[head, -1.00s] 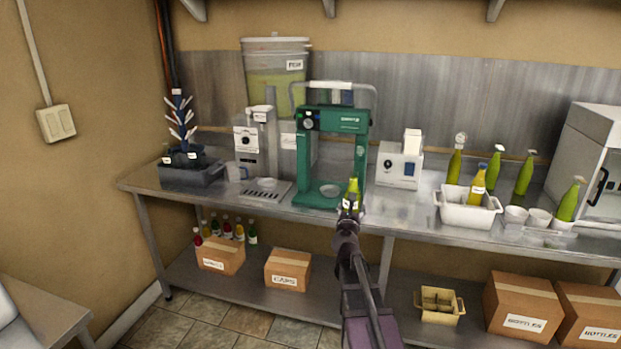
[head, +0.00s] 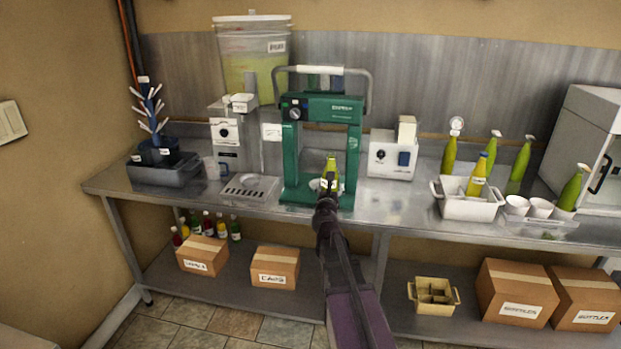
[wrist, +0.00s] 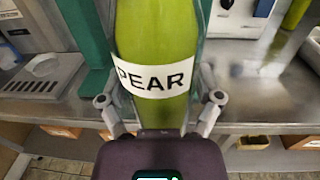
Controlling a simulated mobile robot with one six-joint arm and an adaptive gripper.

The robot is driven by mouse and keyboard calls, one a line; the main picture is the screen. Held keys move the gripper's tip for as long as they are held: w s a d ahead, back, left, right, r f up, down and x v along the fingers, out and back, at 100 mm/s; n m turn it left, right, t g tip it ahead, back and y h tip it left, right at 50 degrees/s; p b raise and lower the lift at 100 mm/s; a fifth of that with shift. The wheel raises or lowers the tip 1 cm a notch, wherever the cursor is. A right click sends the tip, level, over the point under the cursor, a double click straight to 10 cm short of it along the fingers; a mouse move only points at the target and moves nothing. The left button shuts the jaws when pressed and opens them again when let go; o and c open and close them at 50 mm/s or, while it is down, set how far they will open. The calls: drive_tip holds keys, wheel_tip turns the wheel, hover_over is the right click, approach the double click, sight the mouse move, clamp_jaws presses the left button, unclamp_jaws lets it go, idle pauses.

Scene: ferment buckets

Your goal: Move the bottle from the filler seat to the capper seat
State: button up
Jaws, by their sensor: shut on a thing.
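The bottle (wrist: 152,45) is green with a white label reading PEAR. In the wrist view it stands upright between the fingers of my gripper (wrist: 160,108), which is shut on it. In the head view the bottle (head: 331,170) is small and at the front of the green capper (head: 322,120), in line with its seat (head: 316,184). Whether it touches the seat is hidden by my gripper (head: 327,195). The filler (head: 232,135) stands left of the capper, and its seat over the drip tray (head: 248,187) is empty.
A white box device (head: 391,157) stands right of the capper. A white bin (head: 468,205) with a yellow bottle, several green bottles and white cups stand farther right. A drying tree (head: 150,125) is at the left. The counter front between capper and bin is clear.

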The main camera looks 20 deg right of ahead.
idle(0.3)
drive_tip(key=w+f+b, duration=0.2)
drive_tip(key=w, duration=0.8)
drive_tip(key=shift+w+a, duration=0.3)
drive_tip(key=shift+a, duration=0.1)
drive_tip(key=shift+w+d+f, duration=0.1)
drive_tip(key=shift+w, duration=0.05)
drive_tip(key=b+x, duration=0.1)
drive_tip(key=x, duration=1.1)
drive_tip(key=shift+d+f, duration=0.4)
drive_tip(key=shift+d, duration=0.15)
drive_tip(key=shift+f, duration=0.15)
idle(1.1)
drive_tip(key=shift+f+b, duration=0.95)
drive_tip(key=shift+b, duration=0.15)
idle(2.0)
